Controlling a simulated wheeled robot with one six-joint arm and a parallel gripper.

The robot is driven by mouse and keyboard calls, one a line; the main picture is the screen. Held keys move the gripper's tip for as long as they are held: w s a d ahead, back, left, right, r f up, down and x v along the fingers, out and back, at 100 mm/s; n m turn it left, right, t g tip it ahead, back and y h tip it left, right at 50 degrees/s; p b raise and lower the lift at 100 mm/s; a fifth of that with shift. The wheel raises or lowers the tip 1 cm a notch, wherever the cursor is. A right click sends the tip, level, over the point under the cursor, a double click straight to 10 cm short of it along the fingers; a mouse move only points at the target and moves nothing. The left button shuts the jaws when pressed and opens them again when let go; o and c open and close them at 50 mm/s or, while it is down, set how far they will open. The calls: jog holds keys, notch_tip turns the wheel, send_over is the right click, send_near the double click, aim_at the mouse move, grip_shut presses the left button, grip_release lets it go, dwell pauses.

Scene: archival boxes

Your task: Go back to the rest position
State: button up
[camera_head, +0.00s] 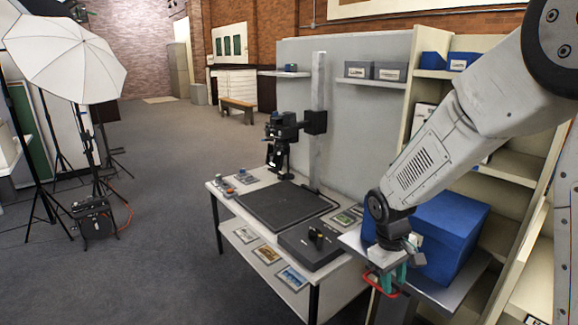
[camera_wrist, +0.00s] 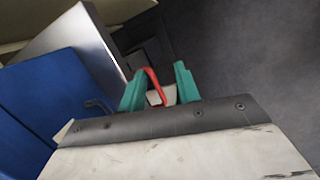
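My gripper (camera_head: 388,284) hangs at the end of my arm, low at the right of the head view, in front of the large blue box (camera_head: 450,232). In the wrist view, the two teal fingers of my gripper (camera_wrist: 158,88) stand apart. A red curved bar (camera_wrist: 152,82) shows between them, nearer the left finger, with a gap to the right finger. The red bar also shows as a loop beside the fingers in the head view (camera_head: 376,287). I cannot tell whether it touches a finger. The blue box also fills the left of the wrist view (camera_wrist: 40,110).
The blue box sits on a grey platform (camera_head: 462,290). A copy-stand table (camera_head: 246,208) with a black board stands left of my gripper. Shelves (camera_head: 510,165) rise behind the box. A white umbrella light (camera_head: 70,55) stands far left. The floor (camera_head: 165,250) between is open.

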jog(key=s+r+m+t+y, duration=0.1)
jog(key=s+r+m, duration=0.1)
jog(key=s+r, duration=0.7)
jog(key=s+r+m+t+y, duration=0.1)
jog(key=s+r+m, duration=0.2)
jog(key=s+r, duration=0.7)
jog(key=s, duration=0.6)
jog(key=shift+a, duration=0.15)
